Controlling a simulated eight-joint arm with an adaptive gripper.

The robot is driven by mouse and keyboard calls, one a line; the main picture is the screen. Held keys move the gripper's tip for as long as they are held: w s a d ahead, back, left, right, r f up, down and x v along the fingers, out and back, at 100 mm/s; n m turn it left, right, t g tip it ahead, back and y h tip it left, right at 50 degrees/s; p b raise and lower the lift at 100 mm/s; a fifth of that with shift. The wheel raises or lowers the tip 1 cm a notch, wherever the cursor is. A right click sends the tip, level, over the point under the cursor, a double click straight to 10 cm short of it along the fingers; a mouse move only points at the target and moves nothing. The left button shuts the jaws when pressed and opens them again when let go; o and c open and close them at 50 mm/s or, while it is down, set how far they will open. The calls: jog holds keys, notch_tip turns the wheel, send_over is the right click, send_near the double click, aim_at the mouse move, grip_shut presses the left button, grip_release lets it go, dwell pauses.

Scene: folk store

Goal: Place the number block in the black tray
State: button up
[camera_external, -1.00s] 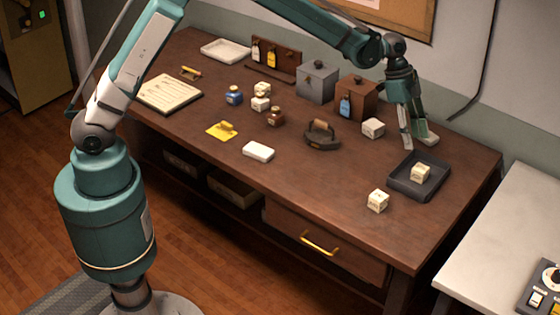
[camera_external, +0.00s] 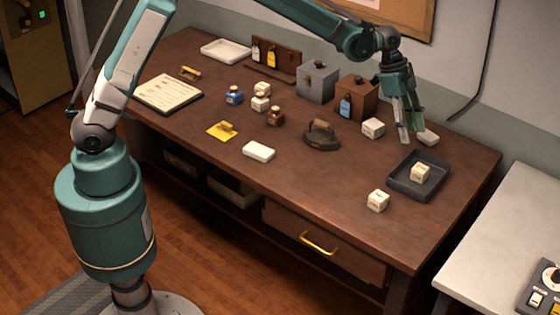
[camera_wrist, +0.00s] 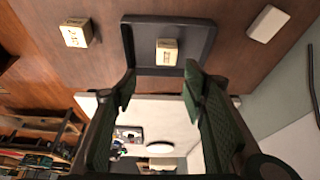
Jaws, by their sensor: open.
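The black tray (camera_external: 398,184) lies near the right end of the brown workbench. A cream block with dark markings (camera_external: 421,173) sits inside it, and it also shows in the wrist view (camera_wrist: 167,50). Another marked cream block (camera_external: 378,200) stands outside the tray, to its front left; in the wrist view it is at upper left (camera_wrist: 77,35). A third marked block (camera_external: 373,128) is behind and left of the tray. The markings are too small to read surely. My gripper (camera_external: 412,138) is open and empty, above the bench behind the tray, its fingers apart in the wrist view (camera_wrist: 158,84).
A plain white block (camera_external: 428,137) lies behind the tray. A dark iron (camera_external: 321,136), a brown box (camera_external: 357,98) and a grey box (camera_external: 317,82) stand farther left. Small bottles and stacked blocks (camera_external: 261,96) are mid-bench. The bench front between the iron and front block is clear.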

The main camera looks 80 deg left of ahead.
jog(key=s+d+r+n+t+y, duration=0.1)
jog(key=s+d+r, duration=0.1)
jog(key=s+r, duration=0.55)
jog(key=s+d+r+n, duration=0.15)
jog(key=s+r, duration=0.35)
jog(key=s, duration=0.6)
jog(key=s+d+r+n+t+y, duration=0.1)
jog(key=s+r+n, duration=0.1)
jog(key=s+r, duration=0.55)
jog(key=s+f+n+t, duration=0.1)
jog(key=s+f+n, duration=0.1)
jog(key=s, duration=1.2)
jog(key=s+d+f+n+t+y, duration=0.1)
jog(key=s+f+n, duration=0.1)
jog(key=s, duration=1.2)
jog(key=shift+f, duration=0.8)
